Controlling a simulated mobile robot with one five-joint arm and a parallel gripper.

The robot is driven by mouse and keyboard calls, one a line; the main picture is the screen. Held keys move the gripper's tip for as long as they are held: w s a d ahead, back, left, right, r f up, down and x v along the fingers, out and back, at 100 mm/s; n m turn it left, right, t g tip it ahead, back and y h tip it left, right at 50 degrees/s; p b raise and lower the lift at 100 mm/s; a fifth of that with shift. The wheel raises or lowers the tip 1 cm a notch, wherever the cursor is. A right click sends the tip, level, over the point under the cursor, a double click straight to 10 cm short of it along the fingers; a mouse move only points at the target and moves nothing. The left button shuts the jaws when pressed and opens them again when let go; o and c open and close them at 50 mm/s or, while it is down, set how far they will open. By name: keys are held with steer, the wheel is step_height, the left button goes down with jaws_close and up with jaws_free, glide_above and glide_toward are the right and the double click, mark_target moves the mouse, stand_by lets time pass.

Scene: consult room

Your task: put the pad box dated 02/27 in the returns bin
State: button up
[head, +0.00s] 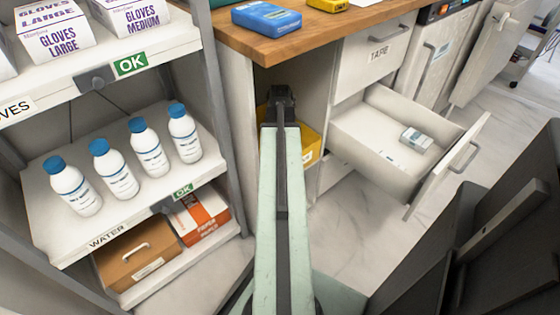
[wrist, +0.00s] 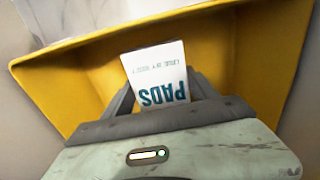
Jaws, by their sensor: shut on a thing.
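A white pad box (wrist: 155,68) with teal "PADS" lettering shows upside down in the wrist view. Its small date line is too small to read with certainty. My gripper (wrist: 160,92) is shut on this box, a finger on each side. The yellow bin (wrist: 60,85) opens around and behind the box, which appears at or over its mouth; the exact depth is unclear. In the head view the yellow bin (head: 311,143) stands under the wooden counter, partly hidden by my arm. The held box is hidden there.
An open drawer (head: 375,152) to the right holds a small box (head: 416,139). A shelf rack (head: 110,215) on the left holds several bottles, glove boxes and a brown case (head: 138,255). A blue box (head: 266,17) lies on the counter (head: 300,37).

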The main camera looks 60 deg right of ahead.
step_height(320, 180, down, 3)
steer(key=shift+f+b, duration=0.1)
steer(key=shift+b, duration=0.95)
steer(key=shift+r, duration=0.25)
steer(key=shift+f, duration=0.25)
steer(key=o, duration=1.3)
steer(key=shift+r, duration=0.1)
steer(key=shift+o, duration=0.2)
step_height(320, 180, up, 12)
steer(key=p, duration=1.2)
steer(key=shift+r+p, duration=0.25)
steer(key=shift+p, duration=0.1)
steer(key=shift+f, duration=0.1)
